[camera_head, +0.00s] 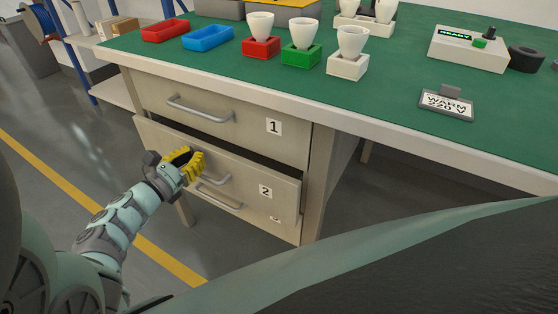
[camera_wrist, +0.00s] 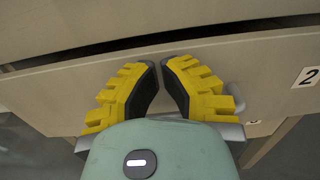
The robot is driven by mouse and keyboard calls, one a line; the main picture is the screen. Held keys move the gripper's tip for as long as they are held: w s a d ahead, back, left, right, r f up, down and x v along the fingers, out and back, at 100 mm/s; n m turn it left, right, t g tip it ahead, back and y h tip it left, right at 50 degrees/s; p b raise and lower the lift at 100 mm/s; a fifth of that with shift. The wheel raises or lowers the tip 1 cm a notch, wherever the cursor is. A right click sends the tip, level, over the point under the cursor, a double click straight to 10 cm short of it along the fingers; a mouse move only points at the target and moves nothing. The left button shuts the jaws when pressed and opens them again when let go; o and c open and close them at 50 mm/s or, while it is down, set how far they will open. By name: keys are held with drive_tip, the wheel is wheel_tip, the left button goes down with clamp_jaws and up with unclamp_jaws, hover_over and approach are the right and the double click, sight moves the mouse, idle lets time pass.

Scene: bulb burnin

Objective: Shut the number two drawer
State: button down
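The number two drawer (camera_head: 245,188) is the lower drawer, with a "2" label that also shows in the wrist view (camera_wrist: 307,77). It stands out from the cabinet, with a dark gap along its top edge. My gripper (camera_head: 192,160) is at the left part of its front, beside the grey handle (camera_head: 213,180). In the wrist view the yellow fingers of my gripper (camera_wrist: 161,62) point at the drawer front (camera_wrist: 222,60) and overlap the handle (camera_wrist: 238,130). Their tips lie close together with a narrow gap. I cannot tell if they touch the drawer. Nothing shows between them.
The number one drawer (camera_head: 230,110) above looks shut. The green bench top (camera_head: 400,105) carries red and blue trays, bulbs in coloured holders, a tester box (camera_head: 468,48) and a sign (camera_head: 447,104). Open floor with a yellow line (camera_head: 60,178) lies to the left.

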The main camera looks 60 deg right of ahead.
sight(201, 151)
drive_tip(key=shift+d, duration=0.6)
drive_tip(key=shift+f, duration=0.1)
drive_tip(key=d+b, duration=0.3)
drive_tip(key=d, duration=0.1)
drive_tip(key=shift+w+d, duration=0.1)
drive_tip(key=shift+d, duration=0.1)
drive_tip(key=shift+a, duration=0.1)
